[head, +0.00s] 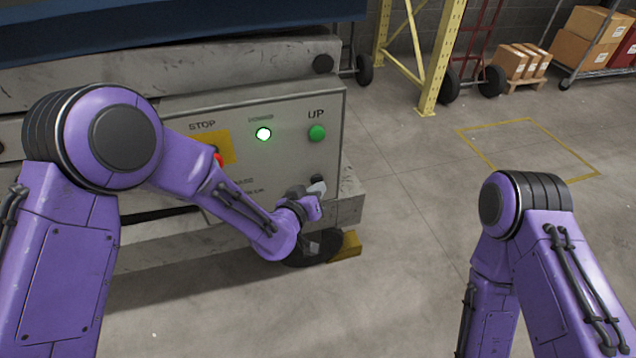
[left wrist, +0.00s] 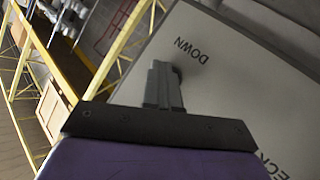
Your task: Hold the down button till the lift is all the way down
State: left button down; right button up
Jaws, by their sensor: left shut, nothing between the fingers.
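The lift's control panel (head: 262,160) faces me on the side of the lift, with a green UP button (head: 317,132) and a dark down button (head: 318,179) below it. My left gripper (head: 316,188) is shut and empty, its tips at the down button. In the left wrist view the shut fingers (left wrist: 164,70) reach the panel beside the DOWN label (left wrist: 190,50). They mostly hide the button, so I cannot tell whether it is pressed in. The lift's blue top (head: 180,28) is cut off by the frame. My right gripper is out of view.
A red stop button (head: 218,159) on a yellow plate is partly behind my left arm. A white lamp (head: 263,134) glows on the panel. A yellow rack post (head: 440,60), a hand truck and boxes (head: 520,62) stand beyond.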

pick_arm(q)
jog(key=shift+s, duration=0.1)
jog(key=shift+s+d, duration=0.3)
jog(key=shift+s, duration=0.55)
jog(key=shift+s+d+p, duration=0.2)
jog(key=shift+s+d, duration=0.05)
jog(key=shift+s, duration=0.55)
jog(key=shift+s+d+p, duration=0.25)
jog(key=shift+s+d, duration=0.05)
jog(key=shift+s, duration=0.5)
jog(key=shift+s+d+p, duration=0.2)
jog(key=shift+s+d, duration=0.05)
jog(key=shift+s, duration=0.55)
